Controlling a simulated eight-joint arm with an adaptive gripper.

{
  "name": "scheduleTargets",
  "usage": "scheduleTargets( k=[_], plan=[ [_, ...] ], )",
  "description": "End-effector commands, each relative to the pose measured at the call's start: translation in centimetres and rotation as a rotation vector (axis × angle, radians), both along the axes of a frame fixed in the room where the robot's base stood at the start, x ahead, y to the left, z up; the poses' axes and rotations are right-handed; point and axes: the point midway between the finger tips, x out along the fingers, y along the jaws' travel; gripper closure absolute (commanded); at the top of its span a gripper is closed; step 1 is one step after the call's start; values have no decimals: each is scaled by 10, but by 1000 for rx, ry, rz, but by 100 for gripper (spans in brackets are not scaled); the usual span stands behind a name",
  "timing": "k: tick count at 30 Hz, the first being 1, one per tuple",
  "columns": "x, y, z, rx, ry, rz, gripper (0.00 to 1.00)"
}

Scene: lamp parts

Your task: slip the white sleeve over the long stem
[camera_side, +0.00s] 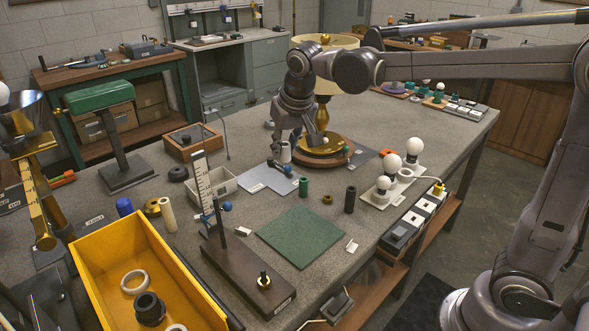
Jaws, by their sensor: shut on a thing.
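The white sleeve (285,153) is a short pale upright cylinder near the middle of the bench. My gripper (286,142) is above it, shut on its upper part; the fingertips are small and partly hidden here. I cannot tell whether the sleeve's lower end touches the bench. The long stem (219,222) is a thin dark upright rod on a dark brown wooden base (235,262), nearer the camera and left of my gripper.
A ruled upright scale (202,185) stands close behind the long stem. A green mat (300,236), a green cylinder (303,187) and a black cylinder (350,199) lie to the right. A yellow bin (125,245) is at left front. The brass lamp (324,90) stands close behind my gripper.

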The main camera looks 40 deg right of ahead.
Motion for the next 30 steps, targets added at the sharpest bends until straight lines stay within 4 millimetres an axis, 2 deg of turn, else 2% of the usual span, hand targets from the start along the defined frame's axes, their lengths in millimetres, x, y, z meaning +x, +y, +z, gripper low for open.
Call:
scheduleTargets(
  k=[1,6,9,13,18,23,30],
  plan=[
    [9,23,4,0,0,47,96],
    [26,89,16,-1,0,174,96],
    [30,122,21,0,-1,233,96],
    [32,152,25,0,-1,286,96],
    [33,169,27,0,-1,317,96],
    [33,171,21,0,-1,321,96],
    [33,170,2,0,-1,320,96]
  ],
)
